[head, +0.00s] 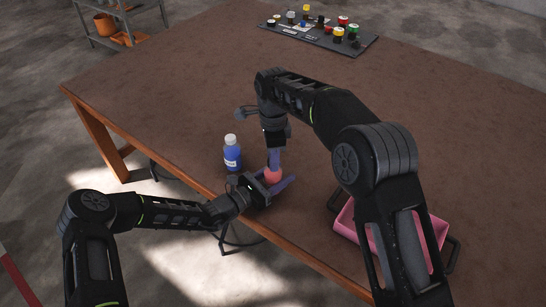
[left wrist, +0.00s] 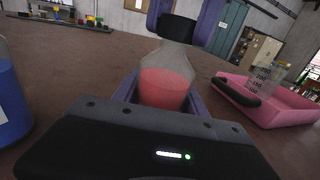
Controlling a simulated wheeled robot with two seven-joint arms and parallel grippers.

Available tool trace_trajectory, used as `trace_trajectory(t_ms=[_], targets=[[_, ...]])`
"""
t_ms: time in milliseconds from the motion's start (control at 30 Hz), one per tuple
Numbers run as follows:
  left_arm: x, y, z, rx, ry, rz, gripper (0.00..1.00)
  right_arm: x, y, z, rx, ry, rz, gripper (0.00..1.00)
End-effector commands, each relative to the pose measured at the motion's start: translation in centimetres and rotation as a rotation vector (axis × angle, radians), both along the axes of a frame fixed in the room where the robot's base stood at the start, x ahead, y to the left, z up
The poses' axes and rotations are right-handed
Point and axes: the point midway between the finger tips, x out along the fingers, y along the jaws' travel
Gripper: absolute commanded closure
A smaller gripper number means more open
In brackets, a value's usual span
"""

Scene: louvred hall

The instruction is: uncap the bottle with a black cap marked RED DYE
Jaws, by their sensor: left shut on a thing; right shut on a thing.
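A clear bottle of red liquid (head: 273,175) stands near the table's front edge; it also shows in the left wrist view (left wrist: 165,85). No label on it is readable. My left gripper (head: 271,189) is shut around its body, with purple fingers on both sides. A black cap (left wrist: 178,27) is at the top of the bottle's neck. My right gripper (left wrist: 187,22) comes from above and is shut on the cap; in the head view the right gripper (head: 273,158) hides the cap. I cannot tell whether the cap is loosened.
A blue bottle with a white cap (head: 232,155) stands just left of the red one. A pink tray (head: 441,232), partly behind my right arm, holds a graduated clear vessel (left wrist: 267,78). A dark board (head: 325,38) with several coloured knobs lies at the far edge. The table's middle is clear.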

Motion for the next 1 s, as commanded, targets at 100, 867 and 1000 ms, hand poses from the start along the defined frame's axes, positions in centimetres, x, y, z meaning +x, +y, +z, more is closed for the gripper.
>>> trace_trajectory(t_ms=[100,867,1000], targets=[[-0.01,-0.01,0.0,0.0,0.0,0.0,1.0,0.03,-0.04,0.01,0.0,-0.001,0.072,1.0],[-0.02,-0.01,0.0,0.0,0.0,0.0,1.0,0.06,-0.06,0.13,0.001,-0.001,2.009,1.0],[-0.02,-0.01,0.01,0.0,0.0,0.0,1.0,0.07,-0.04,0.15,0.001,-0.001,2.395,1.0]])
